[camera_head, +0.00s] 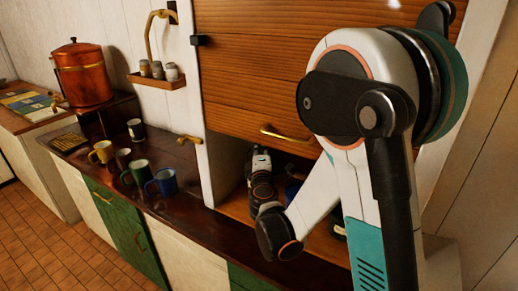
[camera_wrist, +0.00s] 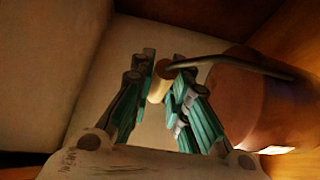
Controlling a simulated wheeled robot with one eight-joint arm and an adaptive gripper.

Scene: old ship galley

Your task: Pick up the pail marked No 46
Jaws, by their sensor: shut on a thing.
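In the wrist view, my gripper (camera_wrist: 160,72) is shut with its teal-sided fingers on either side of a pale, round wooden handle grip (camera_wrist: 158,88). A dark wire bail runs from this grip to the right, over a reddish-brown rounded pail (camera_wrist: 262,105). The pail stands right of my fingers, partly cut off by shadow and the frame. A small pale patch (camera_wrist: 276,150) shows low on it, but no number can be read. In the head view my wrist reaches into the open cupboard, and my fingertips and the held grip are hidden.
Several mugs, including a blue one (camera_head: 166,182) and a yellow one (camera_head: 102,151), stand on the dark counter (camera_head: 190,212) to the left. A copper urn (camera_head: 83,73) stands behind them. A wooden shutter (camera_head: 250,80) with a brass handle hangs above the cupboard opening. Pale cupboard walls are close around my gripper.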

